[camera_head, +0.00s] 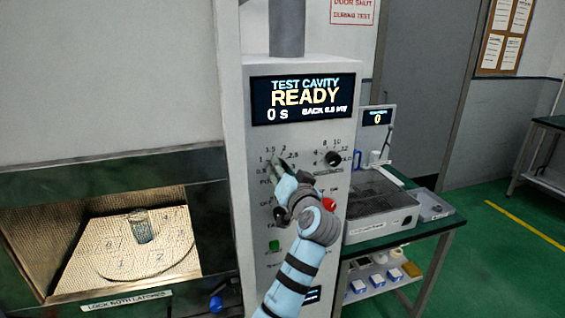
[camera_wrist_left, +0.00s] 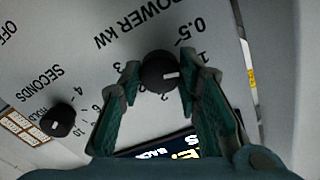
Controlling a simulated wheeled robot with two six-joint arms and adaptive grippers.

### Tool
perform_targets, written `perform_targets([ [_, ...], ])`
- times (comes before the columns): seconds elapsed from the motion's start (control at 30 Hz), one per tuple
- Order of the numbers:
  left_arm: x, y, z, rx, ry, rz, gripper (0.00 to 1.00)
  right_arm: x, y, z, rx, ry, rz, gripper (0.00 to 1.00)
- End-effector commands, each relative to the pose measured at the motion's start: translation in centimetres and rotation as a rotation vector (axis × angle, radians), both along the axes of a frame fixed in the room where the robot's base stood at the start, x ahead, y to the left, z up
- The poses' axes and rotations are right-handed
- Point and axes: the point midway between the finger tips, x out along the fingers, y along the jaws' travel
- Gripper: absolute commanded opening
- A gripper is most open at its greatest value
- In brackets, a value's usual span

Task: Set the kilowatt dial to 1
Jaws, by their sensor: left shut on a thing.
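The kilowatt dial is a round black knob (camera_wrist_left: 158,72) under the upside-down "POWER kW" lettering in the left wrist view. My left gripper (camera_wrist_left: 160,84) is closed around it, one green finger on each side. It also shows in the head view (camera_head: 280,178), where it covers the dial on the control panel (camera_head: 262,225). The dial's white mark points right and slightly down in the wrist view, on the side of the "1". The right finger hides scale marks there, so the exact setting cannot be told. My right gripper is out of view.
The seconds dial (camera_head: 333,158) is right of my gripper, with a red knob (camera_head: 328,204) below it and a green button (camera_head: 274,245) lower left. The display (camera_head: 302,98) reads READY, 0 s. An open lit cavity (camera_head: 75,262) holding a glass (camera_head: 141,228) is at left.

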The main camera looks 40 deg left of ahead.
Motion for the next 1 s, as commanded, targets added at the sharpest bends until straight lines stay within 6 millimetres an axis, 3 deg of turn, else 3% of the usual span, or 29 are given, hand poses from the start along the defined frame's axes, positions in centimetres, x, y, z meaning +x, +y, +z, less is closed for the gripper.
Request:
perform_targets([
  [0.23, 0.0, 0.02, 0.32, 0.062, 0.083, 0.0, 0.03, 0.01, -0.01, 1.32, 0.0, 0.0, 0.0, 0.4],
  [0.77, 0.01, 0.02, 0.22, 0.082, 0.108, 0.0, 0.03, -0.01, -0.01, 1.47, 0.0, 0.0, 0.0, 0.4],
  [0.8, 0.01, 0.02, 0.22, 0.082, 0.108, 0.0, 0.32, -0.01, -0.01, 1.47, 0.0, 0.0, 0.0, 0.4],
  [0.9, 0.0, 0.02, 0.19, 0.082, 0.109, 0.001, 0.48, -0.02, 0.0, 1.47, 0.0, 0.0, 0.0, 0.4],
  [1.0, 0.0, 0.02, 0.13, 0.081, 0.11, 0.0, 0.51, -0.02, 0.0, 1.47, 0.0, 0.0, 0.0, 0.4],
])
